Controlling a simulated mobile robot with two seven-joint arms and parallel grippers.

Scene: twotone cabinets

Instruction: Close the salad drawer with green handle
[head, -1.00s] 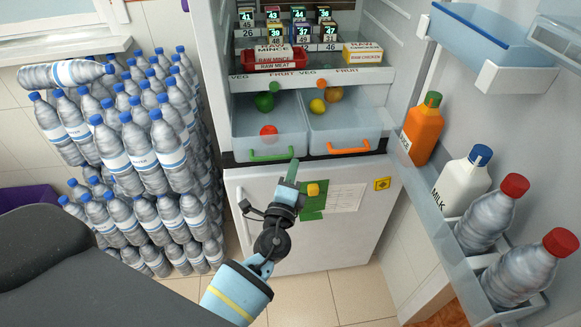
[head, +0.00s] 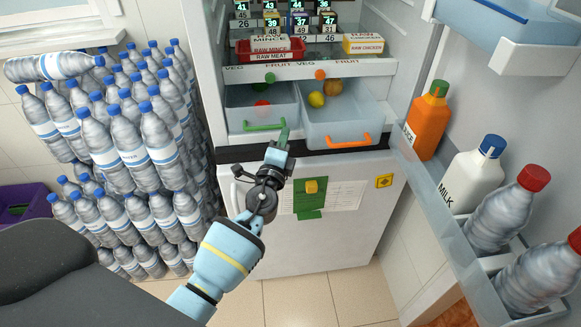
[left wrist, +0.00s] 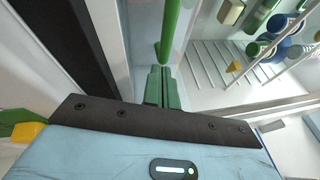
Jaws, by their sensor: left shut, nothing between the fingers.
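The clear salad drawer with the green handle (head: 265,126) is on the left in the fridge's lower compartment, its front set further in than the orange-handled drawer. A red item (head: 263,103) shows inside it. My left gripper (head: 283,136) is shut and empty, with its green fingertips at the right end of the green handle. In the left wrist view the shut fingers (left wrist: 163,86) point at the green handle (left wrist: 168,35); I cannot tell whether they touch it. My right gripper is not in view.
The drawer with the orange handle (head: 349,142) sticks out on the right, holding yellow and orange fruit. The open fridge door (head: 440,195) carries juice, milk and bottles at right. Stacked water bottles (head: 120,150) stand at left. The lower fridge door (head: 345,225) is shut.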

